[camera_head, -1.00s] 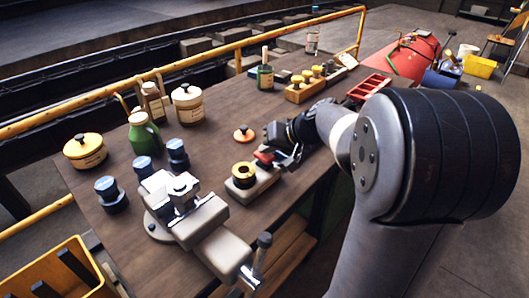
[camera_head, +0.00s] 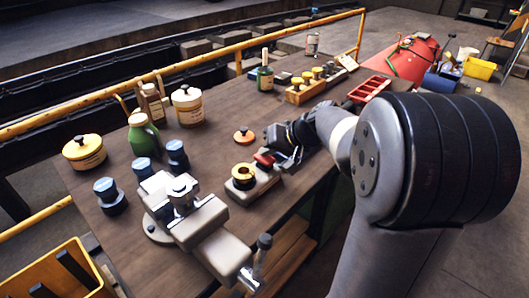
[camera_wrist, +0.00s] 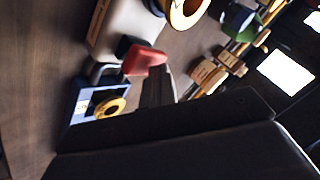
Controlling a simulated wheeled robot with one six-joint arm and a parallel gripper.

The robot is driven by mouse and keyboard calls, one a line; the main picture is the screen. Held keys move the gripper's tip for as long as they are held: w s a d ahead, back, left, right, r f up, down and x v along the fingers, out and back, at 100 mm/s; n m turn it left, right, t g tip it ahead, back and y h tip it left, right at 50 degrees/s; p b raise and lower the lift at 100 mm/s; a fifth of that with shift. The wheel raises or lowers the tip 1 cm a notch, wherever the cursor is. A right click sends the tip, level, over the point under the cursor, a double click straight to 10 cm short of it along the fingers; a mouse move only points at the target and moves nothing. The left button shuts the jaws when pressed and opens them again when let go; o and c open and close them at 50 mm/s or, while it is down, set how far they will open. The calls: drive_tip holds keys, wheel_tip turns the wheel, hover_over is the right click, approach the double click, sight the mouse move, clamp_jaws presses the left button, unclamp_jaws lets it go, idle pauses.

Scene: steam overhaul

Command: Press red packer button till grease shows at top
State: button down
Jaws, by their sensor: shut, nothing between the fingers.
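The packer is a low grey block (camera_head: 262,187) on the bench with a yellow ring (camera_head: 243,170) on top. Its red button (camera_head: 264,158) sits at the end by my gripper. My gripper (camera_head: 281,153) is shut and empty, its tips right at the button. In the wrist view the red button (camera_wrist: 146,61) is just beyond the dark fingertips (camera_wrist: 157,84); I cannot tell whether they touch or how far it is pressed. The yellow ring (camera_wrist: 187,13) is cut by the top edge there. The ring's middle looks dark; I cannot make out grease.
A grey vise (camera_head: 196,218) stands close in front of the packer. An orange knobbed lid (camera_head: 243,136) lies behind it. A green jug (camera_head: 143,135), blue-topped pieces (camera_head: 110,196) and cream pots (camera_head: 187,105) stand left. A red tray (camera_head: 369,89) lies to the right.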

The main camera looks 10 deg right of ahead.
drive_tip(key=shift+r+p, duration=0.75)
drive_tip(key=shift+r, duration=0.5)
drive_tip(key=shift+r+p, duration=1.6)
drive_tip(key=shift+r, duration=0.95)
drive_tip(key=shift+r, duration=0.1)
wheel_tip(320, 180, up, 4)
drive_tip(key=p, duration=0.3)
drive_tip(key=shift+f, duration=0.2)
idle(0.3)
drive_tip(key=b, duration=0.6)
hover_over(268, 158)
wheel_tip(268, 158, down, 9)
drive_tip(key=shift+r, duration=0.1)
idle(1.8)
